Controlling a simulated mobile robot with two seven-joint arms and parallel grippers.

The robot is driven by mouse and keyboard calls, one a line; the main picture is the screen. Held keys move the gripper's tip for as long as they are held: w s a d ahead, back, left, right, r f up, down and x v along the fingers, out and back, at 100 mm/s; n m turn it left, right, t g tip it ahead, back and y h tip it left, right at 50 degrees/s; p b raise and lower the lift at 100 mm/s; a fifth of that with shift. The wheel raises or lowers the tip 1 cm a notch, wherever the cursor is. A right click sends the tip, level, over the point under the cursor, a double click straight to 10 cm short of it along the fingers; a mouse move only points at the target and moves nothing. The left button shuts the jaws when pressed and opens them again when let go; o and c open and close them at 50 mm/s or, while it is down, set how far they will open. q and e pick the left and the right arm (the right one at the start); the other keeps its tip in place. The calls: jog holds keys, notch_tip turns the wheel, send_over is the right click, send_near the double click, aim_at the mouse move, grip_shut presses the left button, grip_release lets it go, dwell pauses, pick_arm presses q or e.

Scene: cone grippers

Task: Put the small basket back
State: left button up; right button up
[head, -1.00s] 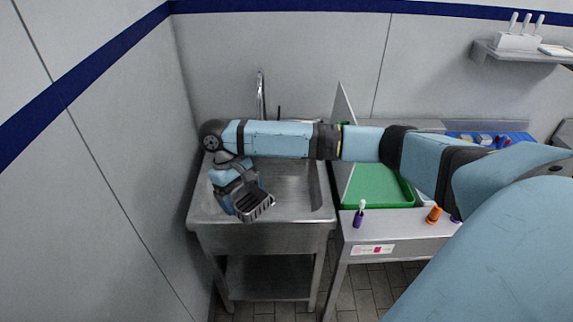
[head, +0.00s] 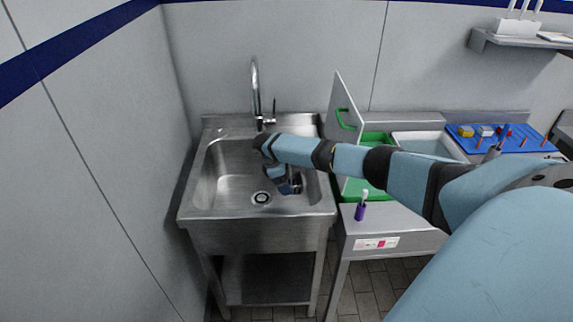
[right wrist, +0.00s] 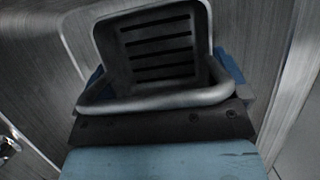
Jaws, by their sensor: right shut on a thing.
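The small basket (right wrist: 158,100) is a dark grey container with a rounded pale rim and slots in its wall. It fills the upper middle of the right wrist view. My right gripper (head: 285,182) is shut on it, with blue finger parts showing at both sides of the basket in the right wrist view. In the head view the gripper is over the right part of the steel sink (head: 225,205), to the right of the drain (head: 261,197). The basket is mostly hidden there by my arm and gripper. My left gripper is out of view.
A tall tap (head: 256,90) stands behind the sink. An upright panel (head: 342,115) divides the sink from the counter with green trays (head: 377,140) and a purple bottle (head: 360,211). A blue board (head: 475,145) lies further right. The left side of the basin is clear.

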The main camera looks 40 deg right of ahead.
notch_tip(320, 180, down, 11)
jog(key=b, duration=0.9)
jog(key=shift+f, duration=0.15)
jog(key=shift+f+b, duration=0.35)
jog(key=shift+b, duration=0.2)
jog(key=shift+f, duration=0.3)
notch_tip(320, 180, down, 4)
jog(key=b, duration=0.4)
jog(key=shift+f+b, duration=0.15)
jog(key=shift+b, duration=0.25)
jog(key=shift+r, duration=0.2)
jog(key=shift+f, duration=0.15)
jog(key=o, duration=0.6)
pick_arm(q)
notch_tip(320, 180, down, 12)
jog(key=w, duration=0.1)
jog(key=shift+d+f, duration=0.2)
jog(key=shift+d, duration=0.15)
